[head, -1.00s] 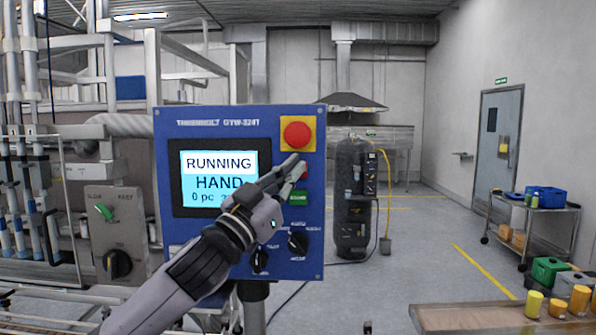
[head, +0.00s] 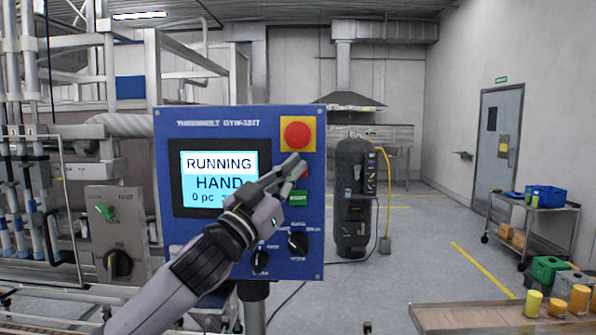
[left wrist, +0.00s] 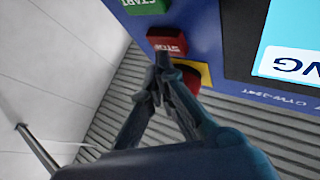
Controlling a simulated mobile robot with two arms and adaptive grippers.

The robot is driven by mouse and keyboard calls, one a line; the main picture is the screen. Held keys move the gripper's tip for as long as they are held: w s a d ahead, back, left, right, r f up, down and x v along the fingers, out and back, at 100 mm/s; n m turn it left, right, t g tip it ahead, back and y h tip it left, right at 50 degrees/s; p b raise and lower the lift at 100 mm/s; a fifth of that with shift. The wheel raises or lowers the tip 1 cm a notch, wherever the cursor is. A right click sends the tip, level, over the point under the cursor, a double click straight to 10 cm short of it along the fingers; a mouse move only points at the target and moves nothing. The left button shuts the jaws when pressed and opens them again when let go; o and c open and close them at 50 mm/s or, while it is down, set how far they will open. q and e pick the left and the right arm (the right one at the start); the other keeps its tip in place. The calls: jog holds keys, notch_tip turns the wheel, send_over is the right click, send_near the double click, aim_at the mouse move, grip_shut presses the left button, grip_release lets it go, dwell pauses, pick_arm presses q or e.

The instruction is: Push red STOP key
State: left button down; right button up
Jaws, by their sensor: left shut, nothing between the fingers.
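The blue control panel (head: 236,118) stands in front of me, with a screen (head: 217,180) reading RUNNING, HAND and 0 pc. The red STOP key (left wrist: 166,40) shows in the left wrist view, partly behind the fingertips; in the head view only a sliver of it (head: 305,172) shows beside the fingers. The green START key (head: 298,198) sits below it. My left gripper (head: 296,163) is shut and empty, its tips in front of the STOP key. Whether they touch it, I cannot tell. My right gripper is not in view.
A red mushroom button (head: 297,134) on a yellow plate sits just above the fingertips. Black selector knobs (head: 298,242) are below the keys. A grey switch box (head: 117,232) stands left of the panel. A wooden table (head: 470,317) with several containers is at lower right.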

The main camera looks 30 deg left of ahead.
pick_arm(q)
jog(key=shift+w+a, duration=0.25)
jog(key=shift+w, duration=0.05)
dwell(0.4)
jog(key=shift+d, duration=0.1)
jog(key=shift+s+d, duration=0.35)
jog(key=shift+s, duration=0.3)
jog(key=shift+s+d, duration=0.1)
jog(key=s+d, duration=0.1)
jog(key=s, duration=0.1)
jog(key=s+d+b, duration=0.1)
jog(key=s, duration=0.1)
jog(key=shift+d, duration=0.2)
jog(key=shift+f, duration=0.1)
dwell(0.9)
